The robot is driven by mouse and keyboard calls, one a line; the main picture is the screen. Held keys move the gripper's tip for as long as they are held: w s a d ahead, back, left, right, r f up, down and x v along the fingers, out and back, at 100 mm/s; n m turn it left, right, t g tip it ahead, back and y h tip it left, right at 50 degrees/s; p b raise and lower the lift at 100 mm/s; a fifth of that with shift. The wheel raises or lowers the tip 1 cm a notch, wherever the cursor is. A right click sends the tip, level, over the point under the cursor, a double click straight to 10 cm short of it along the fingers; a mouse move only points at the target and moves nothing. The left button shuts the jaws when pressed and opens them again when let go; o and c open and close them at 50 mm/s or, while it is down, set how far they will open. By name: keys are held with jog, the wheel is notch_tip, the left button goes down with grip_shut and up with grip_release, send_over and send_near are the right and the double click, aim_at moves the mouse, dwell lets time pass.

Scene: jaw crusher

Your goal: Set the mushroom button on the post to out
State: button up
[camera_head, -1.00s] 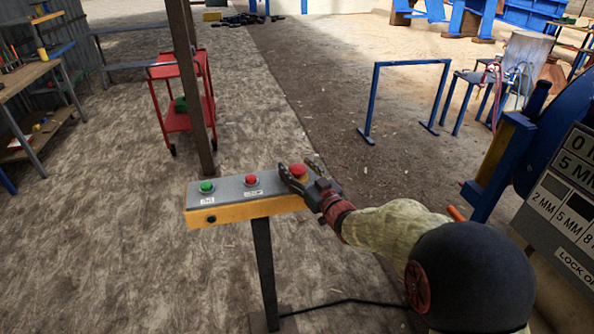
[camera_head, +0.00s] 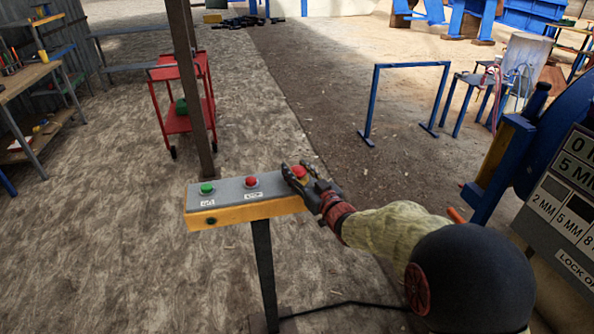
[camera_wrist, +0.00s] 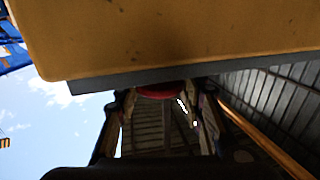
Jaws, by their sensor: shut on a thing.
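The post's control box (camera_head: 248,213) is yellow with a grey top and stands on a dark post (camera_head: 265,270). The red mushroom button (camera_head: 299,171) is at the box's right end. My gripper (camera_head: 300,174) is around this button with a finger on each side, shut on it. In the wrist view, the red button (camera_wrist: 160,94) shows at the edge of the box (camera_wrist: 170,40), between my two fingers (camera_wrist: 160,112). Part of the button is hidden by the fingers and the box. Whether it is in or out I cannot tell.
A green button (camera_head: 207,188) and a smaller red button (camera_head: 252,182) sit left on the same box. A brown column (camera_head: 190,90) and a red cart (camera_head: 172,100) stand behind. A grey sign panel (camera_head: 565,200) is at the right.

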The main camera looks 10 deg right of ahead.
grip_shut()
jog(key=shift+r+p, duration=0.35)
jog(key=shift+r, duration=0.45)
jog(key=o, duration=0.7)
grip_release()
jog(key=shift+w+r, duration=0.1)
jog(key=o, duration=0.5)
jog(key=v, duration=1.2)
jog(key=shift+f, duration=0.2)
